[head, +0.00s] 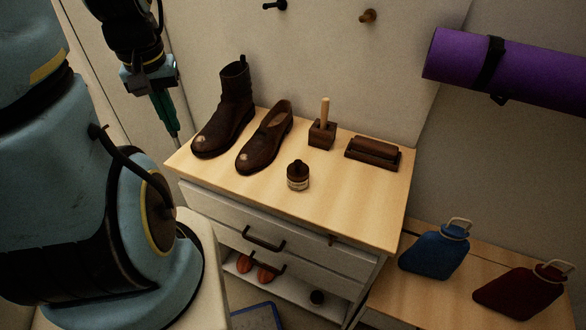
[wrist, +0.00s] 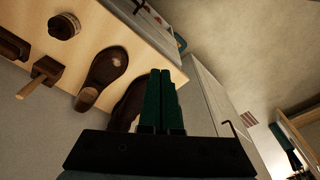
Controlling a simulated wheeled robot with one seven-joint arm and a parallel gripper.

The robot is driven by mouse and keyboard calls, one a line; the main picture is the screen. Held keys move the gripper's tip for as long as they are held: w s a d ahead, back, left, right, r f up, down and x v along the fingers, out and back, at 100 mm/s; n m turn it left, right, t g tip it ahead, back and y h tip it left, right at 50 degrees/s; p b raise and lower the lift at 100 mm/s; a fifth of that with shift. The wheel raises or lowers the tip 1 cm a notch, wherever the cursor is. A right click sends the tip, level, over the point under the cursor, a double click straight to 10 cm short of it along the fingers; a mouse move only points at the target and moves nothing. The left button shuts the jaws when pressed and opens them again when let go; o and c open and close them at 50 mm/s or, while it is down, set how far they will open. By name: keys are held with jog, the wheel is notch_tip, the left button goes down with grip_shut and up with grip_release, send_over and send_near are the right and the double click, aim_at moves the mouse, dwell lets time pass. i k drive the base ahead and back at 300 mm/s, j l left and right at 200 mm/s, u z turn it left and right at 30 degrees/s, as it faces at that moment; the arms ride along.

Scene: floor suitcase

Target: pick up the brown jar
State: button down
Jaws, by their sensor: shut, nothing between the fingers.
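The brown jar (head: 297,175) is small, with a dark lid and a pale label. It stands upright near the front middle of the wooden cabinet top (head: 340,215) in the head view. In the wrist view the jar (wrist: 64,26) is at the upper left. My gripper (head: 174,131) is left of the cabinet top, beside the boot and well apart from the jar. Its green fingers (wrist: 161,100) are together in the wrist view, with nothing between them.
A brown ankle boot (head: 230,110) and a low shoe (head: 265,140) stand between my gripper and the jar. A brush holder (head: 321,133) and a brown brush block (head: 373,153) stand behind. The top right of the jar is clear.

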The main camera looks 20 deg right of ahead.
aim_at(294, 184)
jog(key=i+j+z, duration=0.15)
jog(key=j+z, duration=0.15)
jog(key=z, duration=0.2)
jog(key=i+j+z, duration=0.1)
jog(key=j+z, duration=0.2)
jog(key=z, duration=0.15)
jog(key=i+j+z, duration=0.1)
jog(key=j+z, duration=0.15)
jog(key=j, duration=1.3)
